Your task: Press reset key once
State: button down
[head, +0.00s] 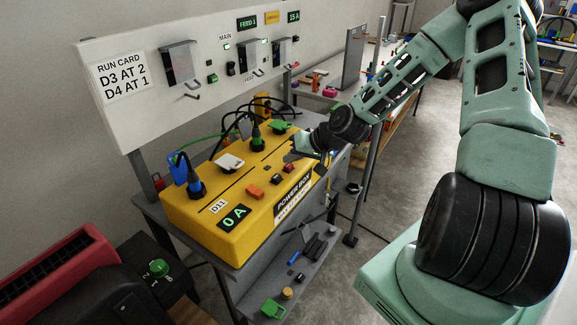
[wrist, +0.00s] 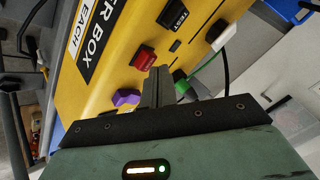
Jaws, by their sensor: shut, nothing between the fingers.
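The yellow power box (head: 232,215) sits on a grey bench, its display reading 0 A. On its top are an orange switch (head: 255,191), a dark key (head: 276,180) and a red key (head: 289,167). In the wrist view a red key (wrist: 145,56) lies just beyond my fingertips, near a black key marked TEST (wrist: 173,14) and a purple piece (wrist: 126,97). No reset label is readable, so I cannot tell which key is reset. My gripper (head: 298,150) is shut and empty over the right end of the box; it also shows in the wrist view (wrist: 158,72). Contact is unclear.
Plugs with black cables, one blue (head: 196,188) and one green (head: 257,144), stand in the box. A panel with a run card (head: 121,76) rises behind. A red-and-black machine (head: 60,275) stands at the lower left.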

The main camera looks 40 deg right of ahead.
aim_at(292, 171)
jog(key=shift+f, duration=0.4)
dwell(0.5)
jog(key=shift+r, duration=0.1)
jog(key=shift+r+p, duration=0.6)
jog(key=shift+r, duration=0.15)
notch_tip(292, 171, up, 5)
jog(key=p, duration=0.4)
dwell(0.4)
dwell(0.6)
